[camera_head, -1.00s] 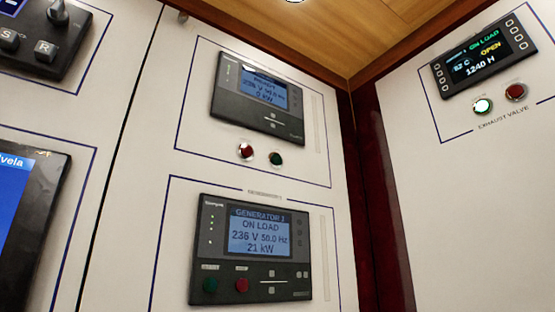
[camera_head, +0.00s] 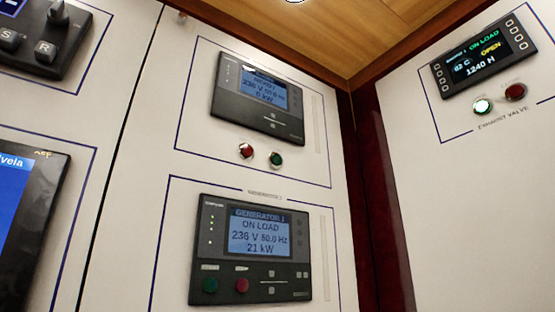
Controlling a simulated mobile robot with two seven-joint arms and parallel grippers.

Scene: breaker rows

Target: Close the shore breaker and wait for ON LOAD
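The upper controller (camera_head: 258,95) is on the white middle panel. Its screen (camera_head: 264,85) shows a blurred status line, about 236 V, 50.0 Hz and 0 kW; ON LOAD cannot be read on it. Below it are a red button (camera_head: 246,151) and a green button (camera_head: 276,159). Its title is too small to read, so I cannot tell whether it is the shore breaker's. The lower controller (camera_head: 209,247) has a screen (camera_head: 258,232) reading GENERATOR 1, ON LOAD, 236 V, 50.0 Hz, 21 kW. Neither gripper is in view.
An exhaust valve display (camera_head: 484,55) on the right panel reads ON LOAD, OPEN and 1240 H, with a lit white-green button (camera_head: 482,106) and a red button (camera_head: 515,92) below. At left are a joystick unit (camera_head: 45,40) and a blue screen (camera_head: 17,205).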

